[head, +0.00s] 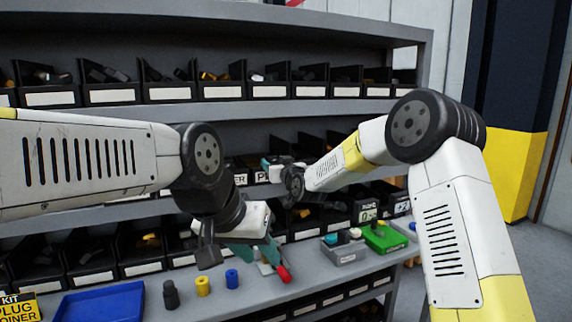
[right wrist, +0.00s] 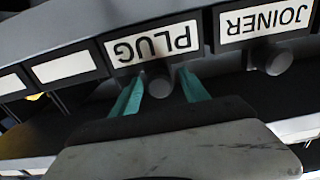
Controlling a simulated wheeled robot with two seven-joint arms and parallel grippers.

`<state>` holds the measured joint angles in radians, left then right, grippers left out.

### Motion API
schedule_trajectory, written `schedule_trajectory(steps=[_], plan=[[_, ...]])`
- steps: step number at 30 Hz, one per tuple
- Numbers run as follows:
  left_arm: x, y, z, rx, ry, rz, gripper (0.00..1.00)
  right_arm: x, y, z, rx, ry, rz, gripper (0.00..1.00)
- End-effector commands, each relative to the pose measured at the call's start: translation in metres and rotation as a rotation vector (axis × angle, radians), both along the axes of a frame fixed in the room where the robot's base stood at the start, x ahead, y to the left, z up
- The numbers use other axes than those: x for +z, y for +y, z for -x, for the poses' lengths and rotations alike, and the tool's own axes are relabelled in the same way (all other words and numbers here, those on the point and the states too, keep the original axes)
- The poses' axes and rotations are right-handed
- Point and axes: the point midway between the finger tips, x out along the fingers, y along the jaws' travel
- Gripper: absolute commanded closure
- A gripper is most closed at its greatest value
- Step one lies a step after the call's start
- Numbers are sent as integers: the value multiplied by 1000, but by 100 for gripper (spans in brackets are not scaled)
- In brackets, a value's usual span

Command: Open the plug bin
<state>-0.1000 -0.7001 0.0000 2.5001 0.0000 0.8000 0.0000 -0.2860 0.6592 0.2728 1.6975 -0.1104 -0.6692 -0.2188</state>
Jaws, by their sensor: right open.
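The plug bin's white label reading PLUG (right wrist: 151,43) shows upside down in the right wrist view. Its round dark knob (right wrist: 158,80) sits just below the label. My right gripper (right wrist: 162,92) is open, with one teal finger on each side of the knob; I cannot tell whether they touch it. In the head view my right gripper (head: 266,164) is at the middle shelf, partly hiding the plug bin's label (head: 262,176). The bin front appears in line with its neighbours. My left gripper (head: 256,253) seems open above the lower worktop.
The JOINER bin label (right wrist: 266,20) is beside the plug bin. Below stand a blue tray (head: 100,303), black, yellow and blue cylinders (head: 203,286), a red-handled item (head: 283,273), a grey box (head: 344,250) and a green box (head: 385,238). Shelves of black bins fill the back.

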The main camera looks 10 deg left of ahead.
Motion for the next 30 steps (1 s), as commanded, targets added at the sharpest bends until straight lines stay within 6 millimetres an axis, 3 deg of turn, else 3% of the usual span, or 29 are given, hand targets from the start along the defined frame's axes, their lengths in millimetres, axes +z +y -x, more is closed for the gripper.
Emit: schedule_trajectory(steps=[7,15,30], plan=[[0,0,0,0,0,0,64,0,1,-1,0,1,1,47],[0,0,0,0,0,0,64,0,0,-1,0,1,1,98],[0,0,0,0,0,0,64,0,0,-1,0,1,1,100]])
